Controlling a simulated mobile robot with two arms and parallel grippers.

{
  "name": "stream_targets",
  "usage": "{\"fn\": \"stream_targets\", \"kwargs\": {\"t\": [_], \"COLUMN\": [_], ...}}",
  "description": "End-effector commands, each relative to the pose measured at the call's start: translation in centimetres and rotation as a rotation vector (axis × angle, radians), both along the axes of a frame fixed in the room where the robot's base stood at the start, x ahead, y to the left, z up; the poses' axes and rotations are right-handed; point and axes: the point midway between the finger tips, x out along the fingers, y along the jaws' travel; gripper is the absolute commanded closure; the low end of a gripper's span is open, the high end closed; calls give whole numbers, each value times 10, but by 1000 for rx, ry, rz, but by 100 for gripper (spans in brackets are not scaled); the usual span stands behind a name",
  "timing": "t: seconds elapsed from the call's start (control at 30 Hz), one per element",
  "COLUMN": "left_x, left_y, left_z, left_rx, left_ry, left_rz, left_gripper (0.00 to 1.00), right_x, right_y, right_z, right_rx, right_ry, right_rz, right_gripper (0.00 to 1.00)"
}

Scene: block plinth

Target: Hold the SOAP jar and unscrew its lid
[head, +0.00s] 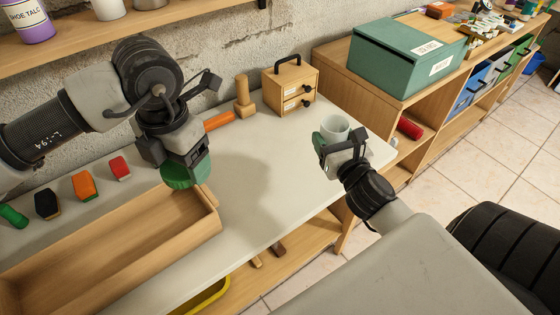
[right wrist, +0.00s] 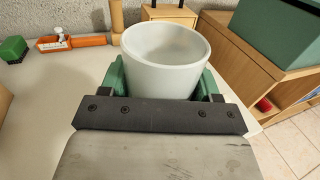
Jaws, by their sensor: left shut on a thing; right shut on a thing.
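The pale, whitish jar (head: 336,128) stands upright near the right end of the worktop, its mouth open and facing up. My right gripper (head: 343,148) is shut around its side. In the right wrist view the jar (right wrist: 165,60) sits between the green finger pads, and no lid is on it. No SOAP lettering shows. My left gripper (head: 182,155) points down, shut on a round green lid (head: 184,175), well to the left of the jar and near the wooden tray's corner. The fingers hide part of the lid.
A wooden tray (head: 110,255) lies front left, with several coloured blocks behind it. The worktop's middle (head: 255,175) is clear. A green box (head: 408,52) tops the right shelf.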

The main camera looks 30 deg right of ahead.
Motion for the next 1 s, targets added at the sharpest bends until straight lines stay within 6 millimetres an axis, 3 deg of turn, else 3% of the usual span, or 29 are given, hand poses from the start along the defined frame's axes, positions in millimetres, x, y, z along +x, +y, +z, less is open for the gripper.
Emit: {"fn": "stream_targets", "kwargs": {"t": [0.17,0.5,0.7,1.0], "left_x": [0,0,0,0], "left_y": [0,0,0,0], "left_z": [-5,-18,-21,-34], "left_rx": [0,0,0,0], "left_ry": [0,0,0,0], "left_rz": [0,0,0,0], "left_gripper": [57,57,57,57], "right_x": [24,90,104,104], "right_y": [8,38,45,45], "right_z": [-17,-61,-71,-109], "right_rx": [6,5,2,3], "right_ry": [-4,-2,0,-1], "right_rz": [-11,-9,-7,-8], "right_gripper": [100,100,100,100]}}
